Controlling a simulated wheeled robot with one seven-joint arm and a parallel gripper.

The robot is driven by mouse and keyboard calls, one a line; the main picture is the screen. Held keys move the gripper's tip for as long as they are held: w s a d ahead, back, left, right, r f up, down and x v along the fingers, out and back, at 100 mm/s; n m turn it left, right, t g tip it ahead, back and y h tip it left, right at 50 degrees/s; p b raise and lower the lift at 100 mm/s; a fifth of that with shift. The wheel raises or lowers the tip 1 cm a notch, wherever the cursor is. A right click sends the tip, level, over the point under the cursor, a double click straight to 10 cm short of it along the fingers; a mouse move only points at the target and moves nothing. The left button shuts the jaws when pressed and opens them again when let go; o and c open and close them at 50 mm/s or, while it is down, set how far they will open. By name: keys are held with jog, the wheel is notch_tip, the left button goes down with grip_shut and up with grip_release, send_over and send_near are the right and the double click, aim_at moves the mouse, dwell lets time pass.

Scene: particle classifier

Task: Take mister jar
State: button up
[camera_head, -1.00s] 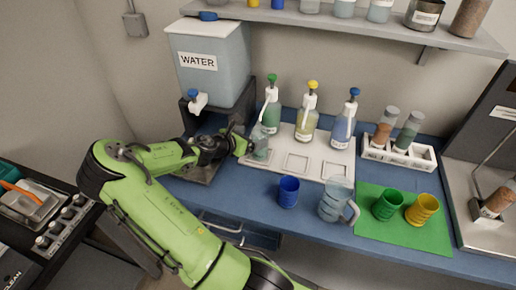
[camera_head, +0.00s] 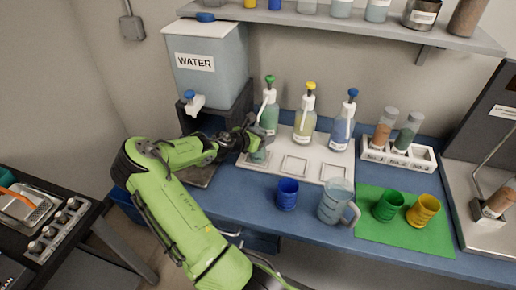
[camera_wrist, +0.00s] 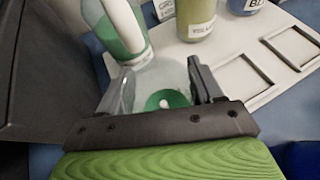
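The mister jar (camera_head: 259,157), a clear glass jar with green in it, stands at the left end of the white tray, in front of the green-topped bottle. My gripper (camera_head: 258,133) is at the jar and hides part of it in the head view. In the wrist view the jar (camera_wrist: 166,82) lies between my two spread fingers (camera_wrist: 160,82), with a green disc showing through the glass. The fingers look open around the jar; whether either touches the glass is hard to tell.
The green-topped bottle (camera_head: 269,108) stands close behind the jar, with yellow-topped (camera_head: 305,118) and blue-topped (camera_head: 343,124) bottles to its right. The water tank (camera_head: 207,62) is at left. A blue cup (camera_head: 287,194) and a clear pitcher (camera_head: 335,201) stand in front of the tray (camera_head: 318,176).

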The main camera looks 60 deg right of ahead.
grip_shut()
jog(key=shift+r, duration=0.15)
